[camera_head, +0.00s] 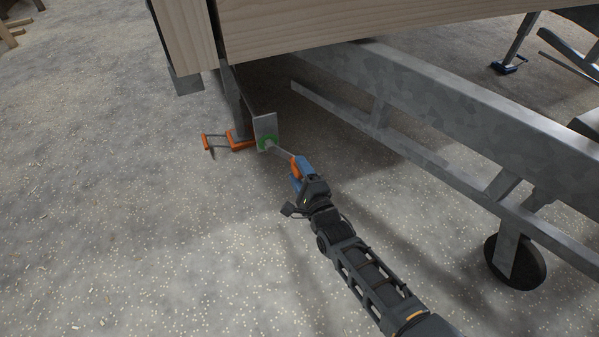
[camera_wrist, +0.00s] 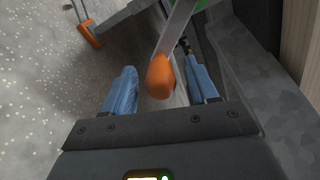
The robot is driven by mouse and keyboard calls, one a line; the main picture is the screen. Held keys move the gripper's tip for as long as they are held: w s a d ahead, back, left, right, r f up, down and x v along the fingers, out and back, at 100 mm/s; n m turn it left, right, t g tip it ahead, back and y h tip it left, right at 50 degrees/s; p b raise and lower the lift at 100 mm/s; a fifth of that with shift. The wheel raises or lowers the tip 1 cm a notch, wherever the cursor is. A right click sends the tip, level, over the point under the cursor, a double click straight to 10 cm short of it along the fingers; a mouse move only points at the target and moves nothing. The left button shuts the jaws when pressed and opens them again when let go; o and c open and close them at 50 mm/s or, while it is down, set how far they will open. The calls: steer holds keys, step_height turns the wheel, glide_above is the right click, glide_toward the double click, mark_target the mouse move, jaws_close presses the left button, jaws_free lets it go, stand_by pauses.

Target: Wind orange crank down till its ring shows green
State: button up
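The orange crank handle (camera_head: 296,168) sits at the end of a grey metal arm that runs from an upright grey plate (camera_head: 264,123) under the trailer. A green ring (camera_head: 271,137) shows on that plate around the crank's hub. In the wrist view, the orange handle (camera_wrist: 160,76) lies between the blue fingers of my gripper (camera_wrist: 160,65), with a narrow gap visible on each side. My gripper (camera_head: 300,174) is open around the handle in the head view. A bit of green (camera_wrist: 201,4) shows at the top of the wrist view.
A second orange-ended metal piece (camera_head: 229,146) stands just left of the plate; its orange end also shows in the wrist view (camera_wrist: 90,34). Wooden wall (camera_head: 380,22) and galvanized frame (camera_head: 450,110) overhang.

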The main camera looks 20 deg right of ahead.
steer(key=s+p, duration=0.3)
steer(key=s, duration=0.5)
stand_by(0.6)
